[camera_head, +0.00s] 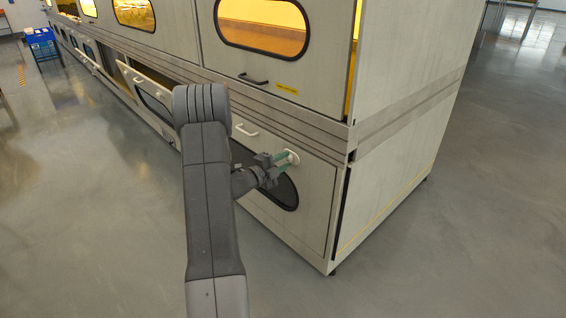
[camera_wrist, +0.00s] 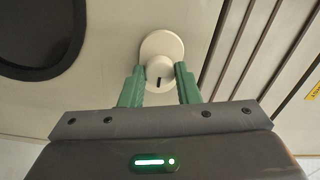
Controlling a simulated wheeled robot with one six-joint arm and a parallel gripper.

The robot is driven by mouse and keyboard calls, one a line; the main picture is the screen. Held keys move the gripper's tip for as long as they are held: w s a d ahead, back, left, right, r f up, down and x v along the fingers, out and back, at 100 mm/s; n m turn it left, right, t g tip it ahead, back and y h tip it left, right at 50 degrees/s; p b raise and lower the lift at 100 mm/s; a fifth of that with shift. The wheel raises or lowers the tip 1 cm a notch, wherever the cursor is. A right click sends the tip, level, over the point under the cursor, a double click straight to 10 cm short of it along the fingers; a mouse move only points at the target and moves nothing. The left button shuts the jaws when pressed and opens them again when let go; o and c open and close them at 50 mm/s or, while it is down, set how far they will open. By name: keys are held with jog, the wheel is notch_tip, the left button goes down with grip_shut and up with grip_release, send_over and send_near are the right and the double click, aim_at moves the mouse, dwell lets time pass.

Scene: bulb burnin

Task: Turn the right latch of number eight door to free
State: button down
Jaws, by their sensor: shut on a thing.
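The latch (camera_head: 291,157) is a small white knob on a round plate, at the upper right of a lower door (camera_head: 312,196) in the head view. In the wrist view the latch knob (camera_wrist: 159,70) shows a dark slot mark on its face, near the picture's lower side of the knob. My gripper (camera_head: 284,163) is at the latch, and its green fingers (camera_wrist: 160,83) are on both sides of the knob, shut on it. The door's number cannot be read in these views.
A white handle (camera_head: 245,130) sits on the door's upper edge, left of the latch. A dark oval window (camera_head: 285,192) lies below. An upper door with a black handle (camera_head: 253,80) is above. A blue crate (camera_head: 42,42) stands far left. The floor in front is clear.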

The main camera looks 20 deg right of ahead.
dwell(0.4)
jog(key=c, duration=1.1)
grip_release()
jog(key=shift+a, duration=0.1)
jog(key=p+v, duration=0.3)
jog(key=v, duration=1)
jog(key=shift+s+a+f+p, duration=0.1)
jog(key=shift+s+a+p, duration=0.15)
jog(key=shift+a+p, duration=0.1)
jog(key=shift+d, duration=0.15)
jog(key=b+x, duration=0.3)
jog(key=x, duration=1)
jog(key=shift+w+d+b, duration=0.25)
jog(key=shift+d+b, duration=0.05)
jog(key=shift+b, duration=0.05)
jog(key=shift+a, duration=0.15)
